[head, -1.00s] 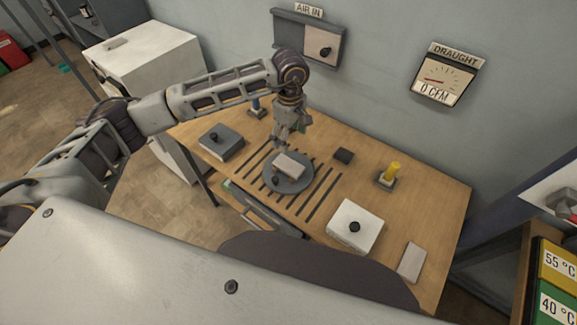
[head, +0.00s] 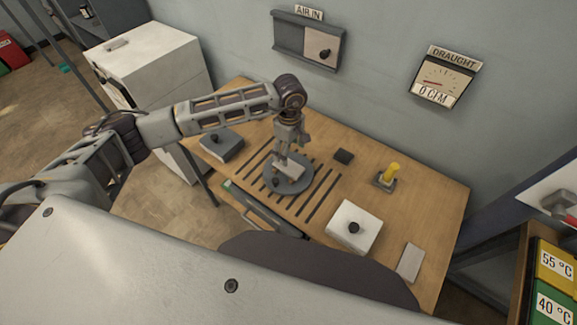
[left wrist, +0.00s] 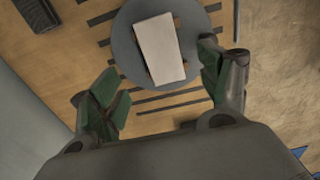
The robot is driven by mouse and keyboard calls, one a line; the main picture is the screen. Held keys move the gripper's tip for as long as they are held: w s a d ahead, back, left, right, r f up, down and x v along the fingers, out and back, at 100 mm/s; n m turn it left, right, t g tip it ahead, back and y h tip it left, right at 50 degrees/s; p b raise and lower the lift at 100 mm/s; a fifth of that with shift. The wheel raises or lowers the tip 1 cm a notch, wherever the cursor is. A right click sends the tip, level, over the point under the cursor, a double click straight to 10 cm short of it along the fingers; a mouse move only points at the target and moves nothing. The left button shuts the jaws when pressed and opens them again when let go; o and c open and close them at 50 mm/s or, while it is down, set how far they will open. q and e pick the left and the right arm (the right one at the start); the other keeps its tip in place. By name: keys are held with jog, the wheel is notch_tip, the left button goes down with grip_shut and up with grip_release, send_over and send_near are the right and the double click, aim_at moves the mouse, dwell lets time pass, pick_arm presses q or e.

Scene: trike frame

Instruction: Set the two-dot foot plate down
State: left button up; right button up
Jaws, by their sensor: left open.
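A pale rectangular plate (head: 293,171) lies on a round grey disc (head: 301,184) at the middle of the bench. In the left wrist view the plate (left wrist: 160,49) lies flat across the disc (left wrist: 122,52). No dots can be made out on it, so I cannot tell whether it is the two-dot foot plate. My left gripper (head: 284,162) points down, close over the disc and plate. My right gripper is not in view.
Dark slots run across the wooden bench (head: 440,200) around the disc. A grey knobbed box (head: 225,148) stands left and a white knobbed box (head: 357,230) front right. Another pale plate (head: 410,263) lies at the right. A dark block (head: 344,156) and yellow peg (head: 391,171) stand behind.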

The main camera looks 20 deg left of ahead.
aim_at(288, 166)
pick_arm(q)
jog(key=shift+f, duration=1.3)
jog(key=shift+s+a+f+p, duration=0.1)
jog(key=shift+a+f+p, duration=0.05)
jog(key=shift+f+p, duration=0.45)
notch_tip(288, 166, down, 3)
jog(key=shift+a+r+p, duration=0.15)
jog(key=shift+p, duration=0.2)
jog(key=shift+f, duration=0.65)
jog(key=shift+c, duration=0.3)
jog(key=c, duration=1.3)
jog(key=shift+c, duration=0.2)
